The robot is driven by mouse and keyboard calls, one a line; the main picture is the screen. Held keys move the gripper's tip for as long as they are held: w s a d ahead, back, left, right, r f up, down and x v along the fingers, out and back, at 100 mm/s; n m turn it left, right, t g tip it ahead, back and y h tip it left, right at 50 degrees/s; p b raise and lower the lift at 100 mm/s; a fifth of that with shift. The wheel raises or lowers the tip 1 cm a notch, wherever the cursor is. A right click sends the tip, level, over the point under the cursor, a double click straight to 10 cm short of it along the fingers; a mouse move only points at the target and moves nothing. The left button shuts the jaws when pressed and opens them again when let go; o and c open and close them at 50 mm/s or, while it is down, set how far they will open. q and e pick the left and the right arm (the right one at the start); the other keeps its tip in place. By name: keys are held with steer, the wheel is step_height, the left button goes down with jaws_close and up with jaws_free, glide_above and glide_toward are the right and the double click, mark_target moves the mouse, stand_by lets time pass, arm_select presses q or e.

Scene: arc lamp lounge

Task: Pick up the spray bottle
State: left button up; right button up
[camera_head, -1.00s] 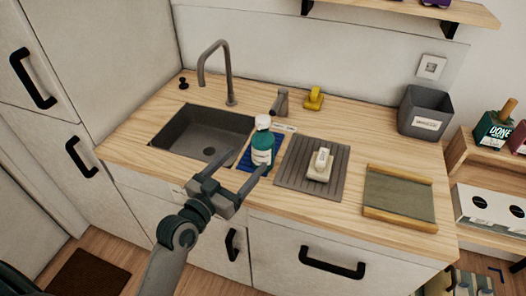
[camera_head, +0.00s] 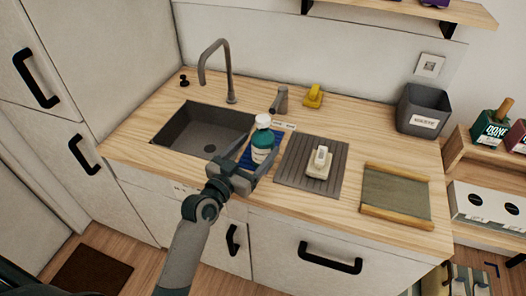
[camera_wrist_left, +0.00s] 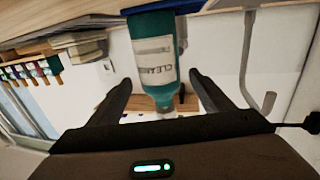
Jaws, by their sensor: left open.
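The spray bottle (camera_head: 265,143) is teal with a white top and a pale label. It stands upright on a blue mat (camera_head: 245,158) on the wooden counter, right of the sink. My left gripper (camera_head: 259,152) is open at the bottle, with one finger towards each side of it. In the left wrist view the bottle (camera_wrist_left: 153,60) appears upside down between the two spread finger tips (camera_wrist_left: 161,80), and gaps show beside it. Whether either finger touches it I cannot tell. My right gripper is not in view.
A ribbed grey mat (camera_head: 297,170) with a pale object (camera_head: 319,165) on it lies just right of the bottle. The sink (camera_head: 205,128) and tap (camera_head: 229,75) are left. A yellow item (camera_head: 313,96), grey bin (camera_head: 422,110) and wood-edged tray (camera_head: 397,192) stand further off.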

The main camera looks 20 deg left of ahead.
arm_select(q)
steer(key=p+x, duration=0.1)
steer(key=x, duration=0.2)
steer(key=shift+w+f, duration=0.1)
steer(key=shift+w+d+f, duration=0.1)
steer(key=shift+w+f, duration=0.05)
steer(key=shift+w, duration=0.2)
steer(key=c, duration=1.5)
